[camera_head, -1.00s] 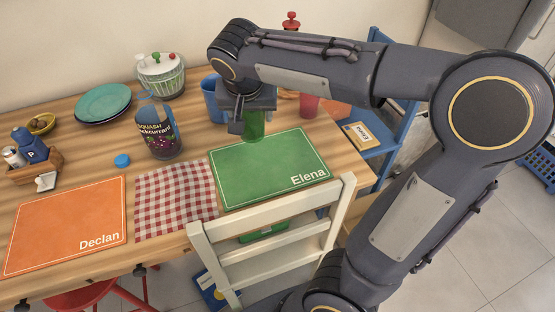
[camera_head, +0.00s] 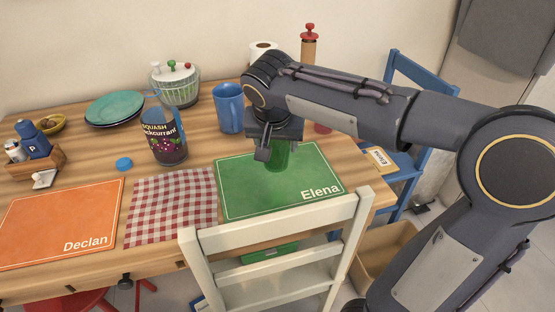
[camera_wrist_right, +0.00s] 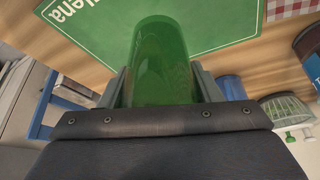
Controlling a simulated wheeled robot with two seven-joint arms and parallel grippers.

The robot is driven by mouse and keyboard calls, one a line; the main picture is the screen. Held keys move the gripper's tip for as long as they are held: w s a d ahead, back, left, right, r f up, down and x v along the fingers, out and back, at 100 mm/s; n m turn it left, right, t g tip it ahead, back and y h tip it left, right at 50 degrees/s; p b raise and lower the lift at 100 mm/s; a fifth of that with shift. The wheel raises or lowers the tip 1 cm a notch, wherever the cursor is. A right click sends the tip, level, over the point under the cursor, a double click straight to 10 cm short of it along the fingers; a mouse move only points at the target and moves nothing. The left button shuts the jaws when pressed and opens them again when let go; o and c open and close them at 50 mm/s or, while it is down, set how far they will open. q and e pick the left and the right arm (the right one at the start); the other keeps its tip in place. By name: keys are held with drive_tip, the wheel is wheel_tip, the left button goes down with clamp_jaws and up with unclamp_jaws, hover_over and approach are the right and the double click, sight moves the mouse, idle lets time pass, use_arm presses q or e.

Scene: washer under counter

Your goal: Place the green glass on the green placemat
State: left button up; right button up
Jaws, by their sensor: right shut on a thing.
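The green glass (camera_head: 277,155) is held in my right gripper (camera_head: 272,148), over the far part of the green placemat. The green placemat (camera_head: 245,193) reads "Elena" and lies near the table's front edge. In the right wrist view the green glass (camera_wrist_right: 160,65) sits between the two fingers of my right gripper (camera_wrist_right: 160,90), with the placemat (camera_wrist_right: 210,22) behind it. I cannot tell whether the glass's base touches the mat. My left gripper is out of view.
A blue mug (camera_head: 229,112) and a squash bottle (camera_head: 165,138) stand behind and left of the mat. A checked cloth (camera_head: 172,205) and an orange placemat (camera_head: 62,222) lie left. A white chair (camera_head: 270,245) stands in front. The mat's front half is clear.

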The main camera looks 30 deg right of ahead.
drive_tip(key=shift+w+d+f, duration=0.25)
drive_tip(key=shift+w+f, duration=0.1)
drive_tip(key=shift+f, duration=0.1)
drive_tip(key=shift+w+d+f, duration=0.2)
drive_tip(key=shift+w+f, duration=0.1)
drive_tip(key=shift+f, duration=0.15)
drive_tip(key=shift+w+d+f+b, duration=0.15)
drive_tip(key=shift+f+b, duration=0.3)
drive_tip(key=shift+f, duration=0.5)
drive_tip(key=shift+w+f+b, duration=0.1)
drive_tip(key=shift+f+b, duration=0.3)
drive_tip(key=shift+f, duration=0.5)
drive_tip(key=shift+f, duration=0.2)
drive_tip(key=o, duration=1.1)
